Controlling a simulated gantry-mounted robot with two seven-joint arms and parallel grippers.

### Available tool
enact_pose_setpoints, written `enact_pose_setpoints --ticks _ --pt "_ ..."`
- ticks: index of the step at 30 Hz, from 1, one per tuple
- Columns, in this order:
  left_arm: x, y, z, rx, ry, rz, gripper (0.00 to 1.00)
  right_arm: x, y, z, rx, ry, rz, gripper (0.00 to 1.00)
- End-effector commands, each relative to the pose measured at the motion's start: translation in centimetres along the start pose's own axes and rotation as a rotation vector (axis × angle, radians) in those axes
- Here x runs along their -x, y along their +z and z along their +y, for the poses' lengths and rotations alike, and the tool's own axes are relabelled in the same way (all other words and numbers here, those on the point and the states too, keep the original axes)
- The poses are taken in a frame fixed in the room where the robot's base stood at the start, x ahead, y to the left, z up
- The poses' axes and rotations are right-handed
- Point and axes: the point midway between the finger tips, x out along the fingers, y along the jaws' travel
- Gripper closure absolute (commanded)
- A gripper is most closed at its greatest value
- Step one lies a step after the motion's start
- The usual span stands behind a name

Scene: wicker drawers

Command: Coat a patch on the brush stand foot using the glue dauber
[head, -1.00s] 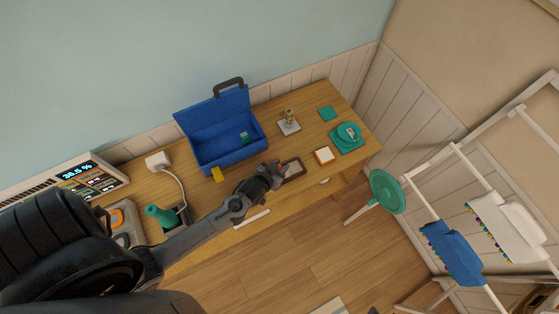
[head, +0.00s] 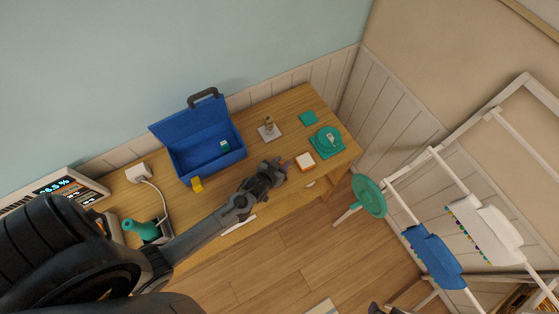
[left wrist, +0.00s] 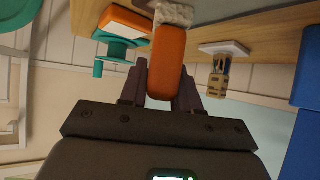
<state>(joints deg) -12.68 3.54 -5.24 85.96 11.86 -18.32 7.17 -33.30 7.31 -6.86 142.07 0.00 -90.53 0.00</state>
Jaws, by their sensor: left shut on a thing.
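My left gripper (head: 276,168) is shut on the orange handle of the glue dauber (left wrist: 168,60), which fills the middle of the left wrist view. The dauber's pale woolly tip (left wrist: 174,13) points away from the fingers, close to the wooden surface in that view. In the head view, the gripper is over the desk's front part. What seems to be the brush stand (head: 268,128), a square white foot with a short tan post, stands behind the gripper. It also shows inverted in the left wrist view (left wrist: 221,70), apart from the dauber.
A green stool (head: 369,196) stands beyond the desk's right end.

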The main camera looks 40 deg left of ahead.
Motion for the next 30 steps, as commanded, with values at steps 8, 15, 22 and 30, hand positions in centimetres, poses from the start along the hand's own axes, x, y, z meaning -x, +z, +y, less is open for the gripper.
enact_pose_setpoints --ticks 8,15,22,30 --pt "1.3 -2.3 0.3 -0.001 0.003 0.001 0.99 2.0 -0.8 0.0 -0.004 -0.003 0.003 0.57" --pt "2.4 -4.1 0.6 -0.004 0.007 0.001 0.99 4.1 -1.4 -0.1 -0.010 -0.009 0.002 0.57" --pt "3.5 -5.8 0.8 -0.006 0.011 0.001 0.99 6.1 -2.0 -0.1 -0.010 -0.009 0.002 0.57" --pt "4.2 -7.0 1.0 -0.008 0.014 0.000 0.99 7.4 -2.4 0.1 -0.007 -0.007 0.002 0.57"
